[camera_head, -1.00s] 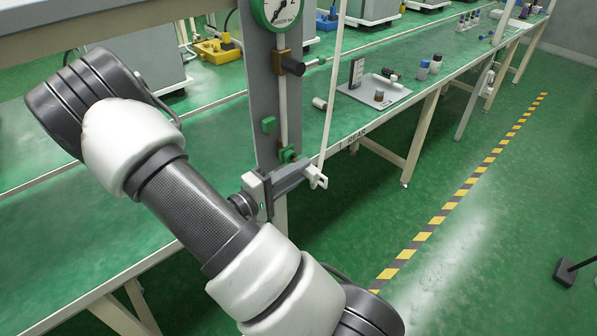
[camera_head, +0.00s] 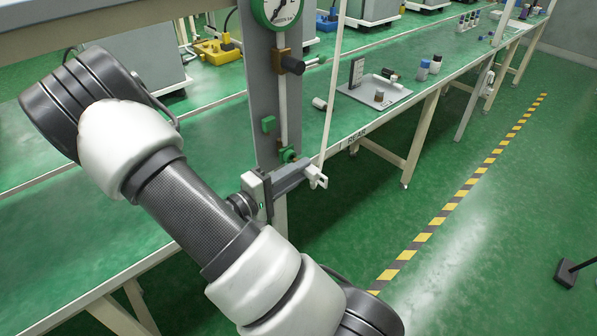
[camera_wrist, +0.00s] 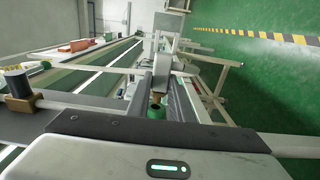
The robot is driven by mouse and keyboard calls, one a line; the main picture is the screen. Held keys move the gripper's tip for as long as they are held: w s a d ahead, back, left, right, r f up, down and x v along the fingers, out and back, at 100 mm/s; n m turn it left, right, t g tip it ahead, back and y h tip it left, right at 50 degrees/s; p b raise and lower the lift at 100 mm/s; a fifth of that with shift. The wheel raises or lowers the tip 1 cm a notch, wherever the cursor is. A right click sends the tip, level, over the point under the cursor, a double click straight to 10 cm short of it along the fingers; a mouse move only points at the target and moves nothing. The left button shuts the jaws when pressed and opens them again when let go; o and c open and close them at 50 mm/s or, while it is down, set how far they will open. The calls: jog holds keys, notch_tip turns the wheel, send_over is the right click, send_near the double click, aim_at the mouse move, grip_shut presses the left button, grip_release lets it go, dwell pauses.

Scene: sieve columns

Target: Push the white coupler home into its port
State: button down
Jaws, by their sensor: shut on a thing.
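My gripper (camera_head: 303,173) reaches to the right across the front of the grey upright panel (camera_head: 262,90). Its jaws are shut on a small white piece at the fingertips, which looks like the white coupler (camera_head: 317,178). In the wrist view the white piece (camera_wrist: 163,66) shows at the far end of the fingers. A green fitting (camera_head: 288,154), perhaps the port, sits on the panel just above and behind the fingers. A green part with a brownish end (camera_wrist: 156,111) shows between the fingers in the wrist view. Whether the coupler touches any port cannot be told.
A thin white tube (camera_head: 335,80) runs down close to the fingertips. A black knob on a brown bracket (camera_head: 292,62) and a gauge (camera_head: 278,10) are on the panel above. A tray (camera_head: 385,97) lies on the bench behind.

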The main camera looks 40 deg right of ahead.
jog(key=shift+w+a+b, duration=0.1)
jog(key=shift+w+b, duration=0.2)
jog(key=shift+w, duration=1)
jog(key=c, duration=1.5)
grip_release()
jog(key=shift+a, duration=0.1)
